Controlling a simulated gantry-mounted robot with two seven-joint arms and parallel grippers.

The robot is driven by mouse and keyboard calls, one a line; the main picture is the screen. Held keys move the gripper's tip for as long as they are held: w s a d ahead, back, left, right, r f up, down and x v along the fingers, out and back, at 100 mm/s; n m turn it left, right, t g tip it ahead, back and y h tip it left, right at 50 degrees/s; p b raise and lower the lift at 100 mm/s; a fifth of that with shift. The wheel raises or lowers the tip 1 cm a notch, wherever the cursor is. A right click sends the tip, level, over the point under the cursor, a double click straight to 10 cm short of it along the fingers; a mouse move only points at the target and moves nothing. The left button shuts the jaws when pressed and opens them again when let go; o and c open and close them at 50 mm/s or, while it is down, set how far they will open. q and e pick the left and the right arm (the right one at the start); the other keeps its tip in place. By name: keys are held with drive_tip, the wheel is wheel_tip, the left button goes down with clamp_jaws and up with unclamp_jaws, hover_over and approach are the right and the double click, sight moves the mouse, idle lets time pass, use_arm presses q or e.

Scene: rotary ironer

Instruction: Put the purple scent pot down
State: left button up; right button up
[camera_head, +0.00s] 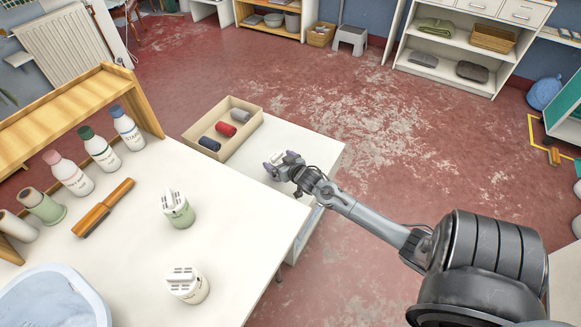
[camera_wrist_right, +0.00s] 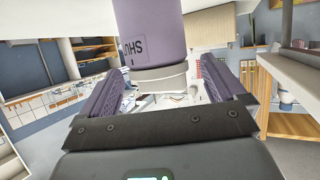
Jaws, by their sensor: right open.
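The purple scent pot (camera_wrist_right: 155,35) shows large in the right wrist view, with dark lettering on its side and a pale collar. It appears beyond and between the two purple-padded fingers, with gaps on both sides. My right gripper (camera_head: 281,165) is open over the white side surface (camera_head: 310,148) in the head view. There the pot cannot be told apart clearly from the fingers. A green scent pot (camera_head: 179,213) and a cream scent pot (camera_head: 190,289), both with white slotted tops, stand on the white table. My left gripper is not in view.
A shallow box (camera_head: 246,139) with several thread spools sits left of my right gripper. Several bottles (camera_head: 127,129) stand by the wooden shelf (camera_head: 92,105). The surface behind the gripper is clear.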

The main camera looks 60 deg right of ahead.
drive_tip(key=p+v, duration=0.2)
drive_tip(key=v, duration=0.8)
drive_tip(key=shift+s, duration=0.15)
